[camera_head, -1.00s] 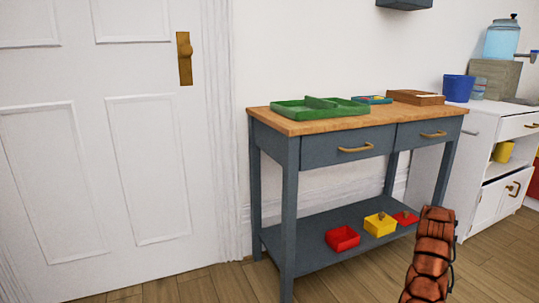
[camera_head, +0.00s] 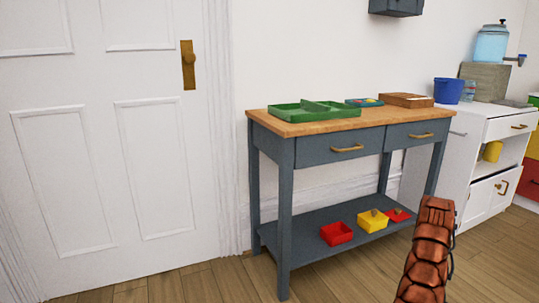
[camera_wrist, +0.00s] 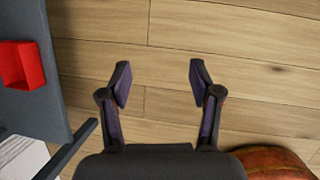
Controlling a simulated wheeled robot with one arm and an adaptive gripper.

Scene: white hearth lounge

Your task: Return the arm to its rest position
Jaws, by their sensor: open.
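My gripper (camera_wrist: 158,82) is open and empty in the wrist view, with its two fingers well apart above the bare wooden floor. In the head view the gripper does not show; only a reddish-brown segmented part of my arm stands at the lower right, in front of the side table.
A blue-grey side table (camera_head: 272,150) bears a green tray (camera_head: 300,112) and a brown box (camera_head: 406,100). Its lower shelf holds a red bin (camera_head: 336,234) and a yellow bin (camera_head: 372,222). A white cabinet (camera_head: 484,192) stands right, a white door (camera_head: 160,80) left. Wooden floor (camera_wrist: 200,35) is clear beneath the gripper.

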